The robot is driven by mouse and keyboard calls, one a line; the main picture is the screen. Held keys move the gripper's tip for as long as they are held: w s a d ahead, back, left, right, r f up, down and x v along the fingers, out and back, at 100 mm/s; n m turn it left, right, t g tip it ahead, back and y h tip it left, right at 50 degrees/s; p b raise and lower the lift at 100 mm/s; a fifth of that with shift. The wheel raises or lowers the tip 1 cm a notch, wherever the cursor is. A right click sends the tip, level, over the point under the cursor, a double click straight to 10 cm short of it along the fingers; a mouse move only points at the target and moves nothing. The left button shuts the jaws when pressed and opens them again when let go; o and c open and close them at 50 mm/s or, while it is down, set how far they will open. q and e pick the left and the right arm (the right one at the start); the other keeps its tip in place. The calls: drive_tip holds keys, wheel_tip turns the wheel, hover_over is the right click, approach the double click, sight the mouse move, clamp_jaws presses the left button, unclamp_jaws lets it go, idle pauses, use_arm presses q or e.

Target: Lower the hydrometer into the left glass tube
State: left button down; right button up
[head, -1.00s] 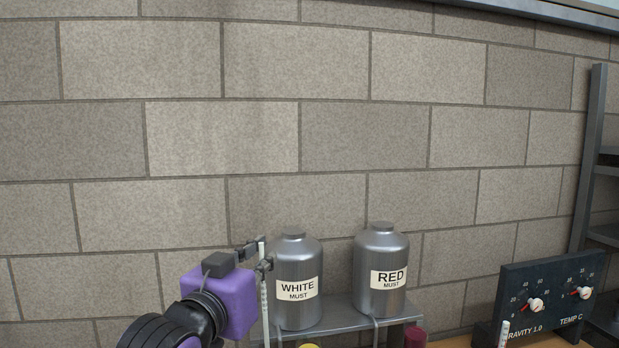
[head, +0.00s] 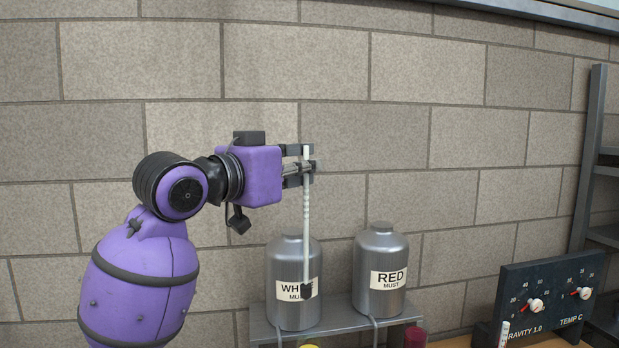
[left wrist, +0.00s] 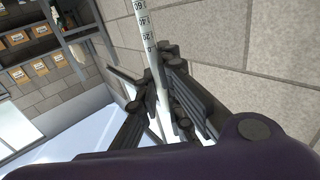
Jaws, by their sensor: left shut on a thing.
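The hydrometer (head: 306,222) is a thin white rod with a dark weight at its bottom end. It hangs about upright in front of the WHITE MUST tank. My left gripper (head: 301,168) is shut on its upper stem, high above the shelf. In the left wrist view the scaled stem (left wrist: 144,28) runs between the fingers (left wrist: 163,95). At the bottom edge of the head view, the tops of a yellow thing (head: 309,346) and a dark red thing (head: 414,337) show. I cannot tell whether these are the glass tubes. My right gripper is not in view.
The steel WHITE MUST tank (head: 276,262) and RED MUST tank (head: 381,250) stand on a metal shelf (head: 342,318). A dark gauge panel (head: 556,281) stands at right, with a white stick (head: 503,335) before it. A block wall is behind; the air above the tanks is free.

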sight(307, 221)
use_arm(q)
drive_tip(key=shift+d+f+g+h, duration=0.15)
drive_tip(key=shift+f, duration=0.45)
drive_tip(key=shift+d+f+g+h, duration=0.15)
drive_tip(key=shift+f, duration=2.45)
drive_tip(key=shift+f, duration=0.75)
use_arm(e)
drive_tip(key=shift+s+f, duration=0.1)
use_arm(q)
drive_tip(key=shift+f, duration=0.1)
drive_tip(key=shift+f, duration=1)
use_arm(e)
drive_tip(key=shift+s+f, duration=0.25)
